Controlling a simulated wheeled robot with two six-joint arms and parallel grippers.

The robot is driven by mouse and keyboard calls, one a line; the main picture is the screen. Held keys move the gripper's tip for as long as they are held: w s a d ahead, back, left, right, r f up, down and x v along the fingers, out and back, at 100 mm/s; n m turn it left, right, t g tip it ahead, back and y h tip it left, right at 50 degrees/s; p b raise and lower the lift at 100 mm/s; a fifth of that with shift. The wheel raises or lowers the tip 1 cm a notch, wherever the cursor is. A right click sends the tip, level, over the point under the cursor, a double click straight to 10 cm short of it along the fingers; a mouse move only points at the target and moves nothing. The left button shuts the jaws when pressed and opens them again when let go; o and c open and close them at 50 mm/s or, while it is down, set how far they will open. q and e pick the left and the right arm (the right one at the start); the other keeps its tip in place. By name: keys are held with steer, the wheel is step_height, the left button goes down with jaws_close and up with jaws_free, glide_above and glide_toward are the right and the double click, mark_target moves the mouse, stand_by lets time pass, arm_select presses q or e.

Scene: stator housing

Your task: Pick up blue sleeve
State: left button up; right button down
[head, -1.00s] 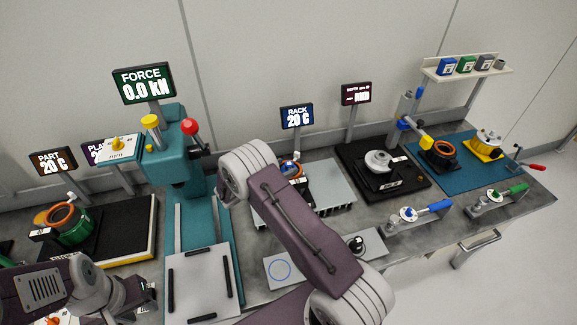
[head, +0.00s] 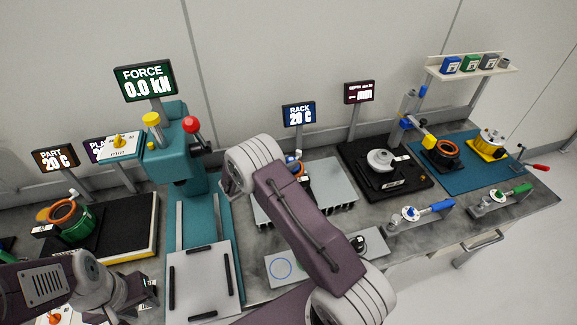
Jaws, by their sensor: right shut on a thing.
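My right arm reaches from the bottom middle over the finned rack plate (head: 338,182) and hides much of it. My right gripper (head: 306,184) is mostly hidden behind that arm; only a small dark part shows. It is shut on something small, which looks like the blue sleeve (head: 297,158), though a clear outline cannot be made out. An orange ring shows close beside it. My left gripper (head: 147,293) is at the lower left, beside the press bed, apart from the rack; its jaws are too small and dark to read.
A teal press (head: 180,150) with a FORCE display stands left of the rack. A green housing (head: 72,222) sits at the far left. A black fixture (head: 385,180) and blue mat (head: 480,170) lie right. A shelf (head: 470,72) holds coloured blocks. Toggle clamps line the front edge.

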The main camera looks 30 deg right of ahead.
mark_target(289, 157)
steer(key=r, duration=0.3)
steer(key=shift+s+b, duration=0.35)
steer(key=shift+b, duration=0.05)
steer(key=s+r+b, duration=0.1)
steer(key=s+r, duration=0.5)
steer(key=s, duration=0.5)
steer(key=shift+r+b, duration=0.3)
steer(key=shift+r, duration=0.05)
